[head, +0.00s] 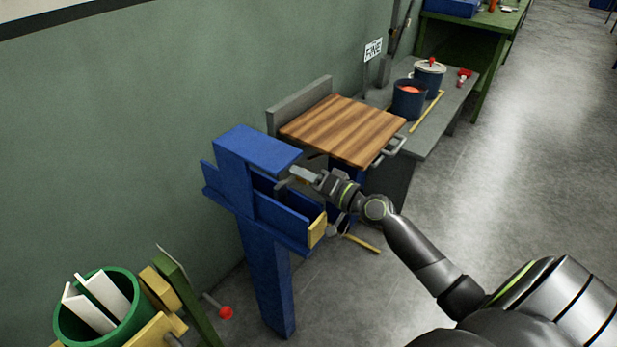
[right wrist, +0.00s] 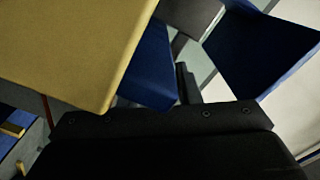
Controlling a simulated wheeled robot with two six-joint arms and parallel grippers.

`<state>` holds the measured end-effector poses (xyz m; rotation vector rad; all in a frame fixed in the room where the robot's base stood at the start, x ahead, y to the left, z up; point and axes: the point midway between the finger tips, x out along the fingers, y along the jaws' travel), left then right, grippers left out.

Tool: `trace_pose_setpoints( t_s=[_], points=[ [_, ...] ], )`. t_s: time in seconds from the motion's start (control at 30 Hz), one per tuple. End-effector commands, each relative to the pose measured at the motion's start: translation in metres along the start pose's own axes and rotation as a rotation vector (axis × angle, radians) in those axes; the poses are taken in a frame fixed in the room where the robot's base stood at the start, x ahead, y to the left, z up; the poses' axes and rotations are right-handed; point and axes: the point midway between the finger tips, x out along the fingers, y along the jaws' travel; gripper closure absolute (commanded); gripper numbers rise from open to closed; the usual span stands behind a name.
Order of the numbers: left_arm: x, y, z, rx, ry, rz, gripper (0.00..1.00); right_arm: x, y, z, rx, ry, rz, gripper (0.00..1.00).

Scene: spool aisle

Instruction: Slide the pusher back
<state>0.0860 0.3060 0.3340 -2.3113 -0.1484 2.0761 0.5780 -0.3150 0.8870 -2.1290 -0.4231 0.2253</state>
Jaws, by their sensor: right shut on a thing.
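A blue stand (head: 265,265) carries an open trough (head: 280,217) under a raised blue plate (head: 258,148). A yellow block (head: 318,231) sits at the trough's near right end. My right gripper (head: 286,182) reaches in from the right, above the trough and beside the plate's edge. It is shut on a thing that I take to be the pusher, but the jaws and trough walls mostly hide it. In the right wrist view a large yellow surface (right wrist: 70,45) fills the upper left, with blue panels (right wrist: 150,70) behind it. My left gripper is not in view.
A striped wooden board (head: 345,128) with a metal handle lies just behind my right gripper. A grey bench (head: 440,115) with dark pots stands beyond. A green bin (head: 100,310) with white pieces is at the lower left. The floor at right is clear.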

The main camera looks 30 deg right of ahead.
Motion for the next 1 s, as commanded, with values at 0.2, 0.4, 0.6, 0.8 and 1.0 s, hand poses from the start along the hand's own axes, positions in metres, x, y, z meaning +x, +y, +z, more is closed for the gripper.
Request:
trace_pose_setpoints(
  t_s=[0.2, 0.4, 0.6, 0.8, 1.0],
  points=[
    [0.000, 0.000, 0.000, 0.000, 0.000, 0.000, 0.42, 0.000, 0.000, 0.000, 0.001, 0.000, 0.000, 0.54],
    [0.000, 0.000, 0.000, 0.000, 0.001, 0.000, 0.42, 0.000, 0.000, 0.000, 0.001, 0.000, 0.000, 0.48],
    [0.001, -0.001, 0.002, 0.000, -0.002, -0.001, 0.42, -0.004, 0.001, 0.000, 0.000, 0.000, 0.000, 0.48],
    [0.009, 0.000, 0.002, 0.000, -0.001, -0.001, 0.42, -0.031, 0.003, 0.002, -0.003, -0.003, 0.002, 0.48],
    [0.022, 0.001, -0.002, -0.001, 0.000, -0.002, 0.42, -0.069, 0.004, 0.002, -0.005, -0.003, 0.002, 0.48]
  ],
)
